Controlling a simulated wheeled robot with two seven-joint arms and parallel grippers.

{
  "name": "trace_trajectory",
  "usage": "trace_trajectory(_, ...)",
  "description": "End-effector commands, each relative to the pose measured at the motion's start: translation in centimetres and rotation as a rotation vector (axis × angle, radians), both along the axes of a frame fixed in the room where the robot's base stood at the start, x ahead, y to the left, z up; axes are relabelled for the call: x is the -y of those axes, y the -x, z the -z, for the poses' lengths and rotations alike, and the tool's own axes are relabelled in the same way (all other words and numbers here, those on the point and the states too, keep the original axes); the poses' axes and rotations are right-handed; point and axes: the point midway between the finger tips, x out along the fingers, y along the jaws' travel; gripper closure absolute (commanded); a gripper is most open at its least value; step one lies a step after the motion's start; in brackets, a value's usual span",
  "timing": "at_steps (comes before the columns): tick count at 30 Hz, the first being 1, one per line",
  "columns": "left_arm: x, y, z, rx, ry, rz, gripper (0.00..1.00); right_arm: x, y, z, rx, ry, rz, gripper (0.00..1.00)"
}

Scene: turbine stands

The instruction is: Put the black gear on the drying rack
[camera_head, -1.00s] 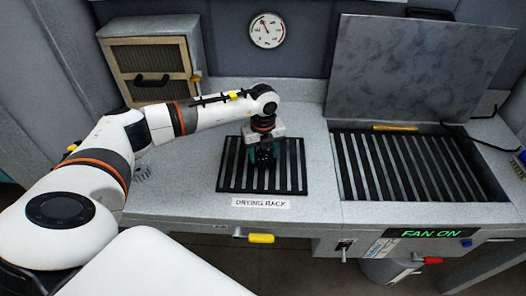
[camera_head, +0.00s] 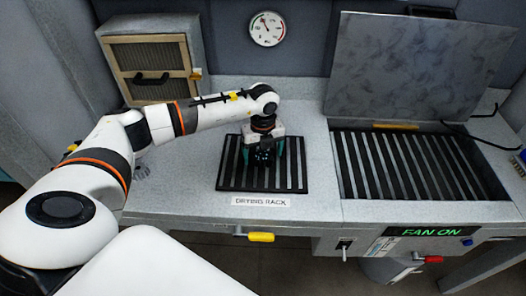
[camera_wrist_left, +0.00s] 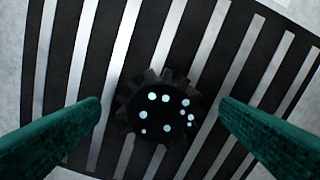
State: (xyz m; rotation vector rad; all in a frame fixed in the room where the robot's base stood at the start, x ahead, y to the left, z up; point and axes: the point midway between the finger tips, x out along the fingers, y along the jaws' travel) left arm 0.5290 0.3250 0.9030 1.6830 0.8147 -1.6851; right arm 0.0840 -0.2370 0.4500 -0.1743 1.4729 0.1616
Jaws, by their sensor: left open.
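The black gear (camera_wrist_left: 157,108) lies on the slatted black drying rack (camera_wrist_left: 57,62) in the left wrist view, between my two green fingers but apart from both. In the head view the drying rack (camera_head: 290,163) lies on the grey counter behind its "DRYING RACK" label. My left gripper (camera_head: 264,158) points down over the middle of the rack; its fingers also show in the left wrist view (camera_wrist_left: 160,115), spread wide and open. In the head view the gear is mostly hidden by the gripper. My right gripper is not in view.
To the right is a grated bay (camera_head: 415,165) with a raised grey lid (camera_head: 415,65) behind it. A box with a mesh door (camera_head: 150,68) stands at the back left. A small grey gear (camera_head: 141,172) sits left of the rack, partly behind my arm.

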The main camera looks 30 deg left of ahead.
Motion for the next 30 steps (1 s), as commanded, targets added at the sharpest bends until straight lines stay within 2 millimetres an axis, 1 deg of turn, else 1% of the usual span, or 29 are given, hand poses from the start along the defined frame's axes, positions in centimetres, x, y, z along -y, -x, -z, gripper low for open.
trace_trajectory(5,0.0,0.0,-0.4,0.001,0.001,0.0,0.14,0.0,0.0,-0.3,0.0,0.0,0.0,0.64)
trace_trajectory(30,0.0,-0.1,-7.0,0.002,0.0,0.0,0.14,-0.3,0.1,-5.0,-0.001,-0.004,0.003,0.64)
